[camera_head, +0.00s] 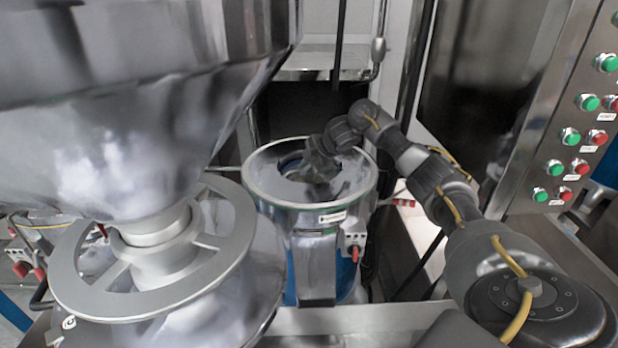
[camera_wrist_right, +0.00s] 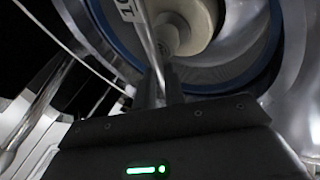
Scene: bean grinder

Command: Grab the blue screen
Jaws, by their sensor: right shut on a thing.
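My right gripper (camera_head: 315,170) reaches down into the drum's open top from the right. In the wrist view its fingers (camera_wrist_right: 159,84) are together across the near part of the blue rim, shut on it. The exact contact is partly hidden by the gripper body. My left gripper is not in view.
A large steel hopper (camera_head: 120,110) with a spoked ring (camera_head: 90,295) fills the left. A steel panel with green and red buttons (camera_head: 570,137) stands at the right. A small box with a red knob (camera_head: 354,243) sits on the drum's front. Pipes and a shelf stand behind.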

